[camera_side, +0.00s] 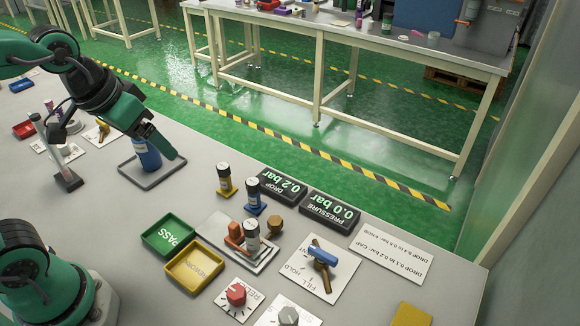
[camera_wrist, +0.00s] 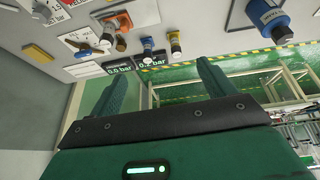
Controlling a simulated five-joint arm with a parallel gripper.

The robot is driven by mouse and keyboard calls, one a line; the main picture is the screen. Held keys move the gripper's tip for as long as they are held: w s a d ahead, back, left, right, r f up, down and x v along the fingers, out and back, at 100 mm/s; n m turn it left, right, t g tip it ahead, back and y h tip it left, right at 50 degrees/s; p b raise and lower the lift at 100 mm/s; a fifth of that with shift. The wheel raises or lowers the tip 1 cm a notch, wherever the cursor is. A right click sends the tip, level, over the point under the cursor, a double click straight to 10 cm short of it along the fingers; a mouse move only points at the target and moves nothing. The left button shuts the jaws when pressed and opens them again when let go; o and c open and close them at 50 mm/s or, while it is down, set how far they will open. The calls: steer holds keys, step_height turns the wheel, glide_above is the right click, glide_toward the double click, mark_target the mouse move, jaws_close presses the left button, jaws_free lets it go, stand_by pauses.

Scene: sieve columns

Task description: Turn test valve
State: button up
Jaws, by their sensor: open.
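The valve, with a blue bar handle (camera_side: 323,256) on a brass-coloured body, stands on a white plate (camera_side: 336,284) marked FILL and HOLD at the right front of the bench. A similar blue and brass fitting (camera_wrist: 86,49) shows small at upper left in the wrist view. My gripper (camera_side: 173,157) is at the left, well away from the valve, beside and partly in front of a blue cylinder (camera_side: 147,160). In the wrist view my gripper (camera_wrist: 165,68) has its fingers spread with nothing between them.
Between gripper and valve are a green PASS tray (camera_side: 147,238), a yellow tray (camera_side: 172,283), small capped cylinders (camera_side: 224,179) and two displays reading 0.2 bar (camera_side: 286,185) and 0.0 bar (camera_side: 329,211). A red knob (camera_side: 236,294) sits in front. Bare bench lies left of the trays.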

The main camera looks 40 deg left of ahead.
steer(key=w+d+g, duration=0.2)
steer(key=w+d, duration=0.4)
steer(key=d, duration=0.1)
steer(key=g, duration=0.3)
glide_toward(323, 253)
steer(key=shift+s+f+y, duration=0.1)
steer(key=shift+f+y, duration=0.1)
steer(key=shift+y, duration=0.1)
steer(key=shift+d+f, duration=0.25)
steer(key=shift+d, duration=0.05)
steer(key=shift+f, duration=3.9)
steer(key=c, duration=1)
